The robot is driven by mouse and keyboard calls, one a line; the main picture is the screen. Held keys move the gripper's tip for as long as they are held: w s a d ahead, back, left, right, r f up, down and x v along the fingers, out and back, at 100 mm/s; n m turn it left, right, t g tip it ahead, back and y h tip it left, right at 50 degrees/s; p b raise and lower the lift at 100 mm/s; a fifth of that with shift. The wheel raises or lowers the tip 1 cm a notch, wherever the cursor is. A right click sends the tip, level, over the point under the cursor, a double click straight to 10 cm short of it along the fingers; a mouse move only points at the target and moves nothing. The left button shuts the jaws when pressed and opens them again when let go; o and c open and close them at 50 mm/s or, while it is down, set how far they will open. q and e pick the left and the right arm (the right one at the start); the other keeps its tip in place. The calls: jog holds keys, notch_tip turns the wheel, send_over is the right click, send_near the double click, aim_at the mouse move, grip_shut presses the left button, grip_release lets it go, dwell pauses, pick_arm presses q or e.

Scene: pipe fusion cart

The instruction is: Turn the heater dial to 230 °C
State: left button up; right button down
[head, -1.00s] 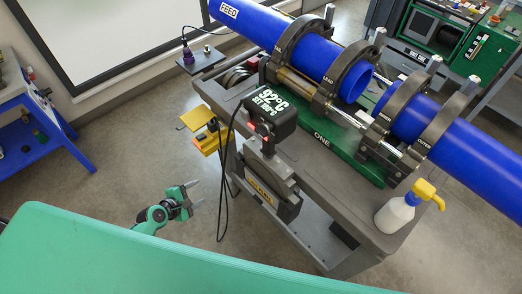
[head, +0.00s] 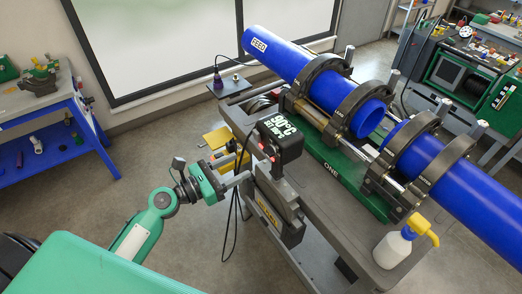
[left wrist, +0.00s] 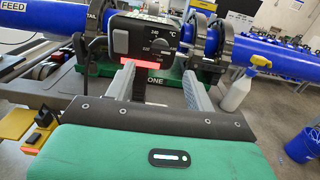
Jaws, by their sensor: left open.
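The black heater box (head: 280,140) is mounted on the near side of the cart. Its top display reads about 90 °C, with a smaller SET line too blurred to read surely. In the left wrist view the heater's front face (left wrist: 121,42) shows a small dial (left wrist: 161,45) with marks including 240 and 220; its exact pointer setting is too small to tell. A red strip glows below. My left gripper (head: 240,175) is open and empty, just left of the heater, its fingers pointing towards it. In the left wrist view the open fingertips (left wrist: 158,72) lie below the dial, apart from it. My right gripper is out of view.
Blue pipes (head: 300,70) lie in clamps along the cart (head: 330,215). A black cable hangs beside the heater. A yellow-topped spray bottle (head: 392,250) stands at the cart's near right corner. A blue table (head: 50,155) stands at left, with open floor between.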

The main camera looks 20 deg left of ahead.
aim_at(266, 153)
pick_arm(q)
jog(key=p+x, duration=0.2)
jog(key=x, duration=0.5)
jog(key=shift+w+r+p, duration=0.1)
jog(key=shift+w+p, duration=0.1)
jog(key=shift+p, duration=0.1)
jog(key=shift+w+d, duration=0.5)
jog(key=shift+d, duration=0.05)
jog(key=shift+c, duration=0.4)
jog(key=c, duration=0.9)
